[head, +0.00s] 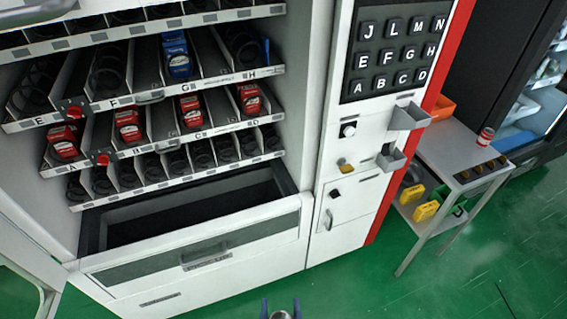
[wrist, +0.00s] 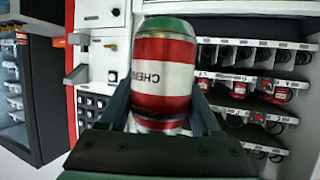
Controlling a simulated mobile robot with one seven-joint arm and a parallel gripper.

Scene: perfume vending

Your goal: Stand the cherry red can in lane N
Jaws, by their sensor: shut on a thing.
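The cherry red can (wrist: 165,75) is red with a white band reading CHERRY. It fills the middle of the wrist view, held between the fingers of my gripper (wrist: 163,105), which is shut on it. In the head view only the tips of my gripper (head: 281,313) and the can's top show at the bottom edge, in front of the vending machine and well apart from its shelves. The machine's upper shelf (head: 150,27) is cut off by the top of the head view. I cannot read an N label on any lane.
The open pickup drawer (head: 200,245) juts out below. Green floor is clear in front.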

